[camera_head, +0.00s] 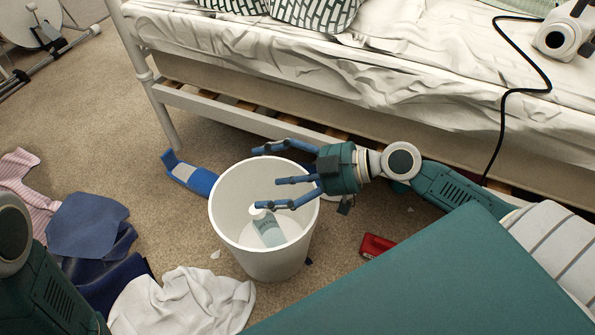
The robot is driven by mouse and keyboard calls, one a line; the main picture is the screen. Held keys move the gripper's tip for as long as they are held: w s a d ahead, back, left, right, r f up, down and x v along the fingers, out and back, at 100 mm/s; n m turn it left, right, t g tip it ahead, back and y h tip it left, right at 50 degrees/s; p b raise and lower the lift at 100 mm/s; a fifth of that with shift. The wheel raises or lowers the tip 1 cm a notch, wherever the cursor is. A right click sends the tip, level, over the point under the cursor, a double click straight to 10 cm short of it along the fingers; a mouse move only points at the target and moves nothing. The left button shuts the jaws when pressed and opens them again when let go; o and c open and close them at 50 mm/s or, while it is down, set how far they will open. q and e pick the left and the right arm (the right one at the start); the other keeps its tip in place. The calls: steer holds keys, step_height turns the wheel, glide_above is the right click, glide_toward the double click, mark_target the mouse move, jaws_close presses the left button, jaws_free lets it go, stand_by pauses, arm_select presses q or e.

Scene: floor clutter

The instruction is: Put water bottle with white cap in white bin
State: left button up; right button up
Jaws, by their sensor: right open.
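The white bin (258,264) stands upright on the carpet in the middle of the view. My right gripper (262,177) reaches in from the right over the bin's mouth. Its blue fingers are open and spread, empty, above the bin and apart from the bottle, as far as I can tell. My left arm shows at the lower left edge, but its gripper is outside the picture.
A bed (300,60) with white sheets runs along the back. Clothes lie at left, including a blue cloth (88,224) and a white cloth (185,303). A red object (376,246) lies right of the bin.

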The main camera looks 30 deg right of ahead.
steer(key=v, duration=1)
